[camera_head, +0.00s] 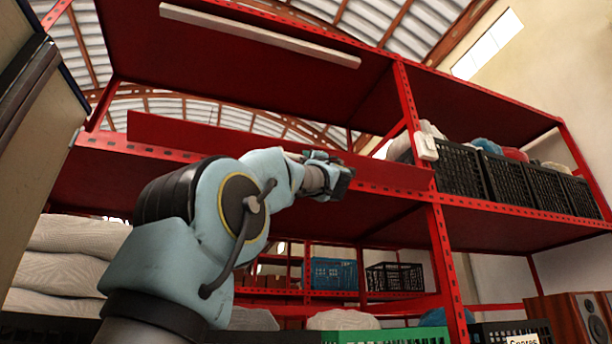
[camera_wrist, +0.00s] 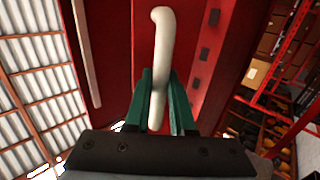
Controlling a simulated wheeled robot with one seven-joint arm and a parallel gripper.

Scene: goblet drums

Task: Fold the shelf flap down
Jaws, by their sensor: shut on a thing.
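The shelf flap (camera_head: 230,136) is a long red panel on the front of the red shelf unit, standing up along the edge of the middle shelf. Its exact tilt is hard to tell. A cream bar handle (camera_wrist: 161,25) runs between my fingers in the wrist view, in front of a red surface. My gripper (camera_wrist: 160,75) has green fingers on both sides of the handle and is shut on it. In the head view my gripper (camera_head: 336,176) is at the right part of the flap and hides the handle there.
Black crates (camera_head: 460,168) with mixed goods stand on the shelf to the right of a red post (camera_head: 440,240). A white box (camera_head: 426,146) is on that post. A pale bar (camera_head: 255,34) runs along the top shelf. Pale sacks (camera_head: 75,238) are stacked at lower left.

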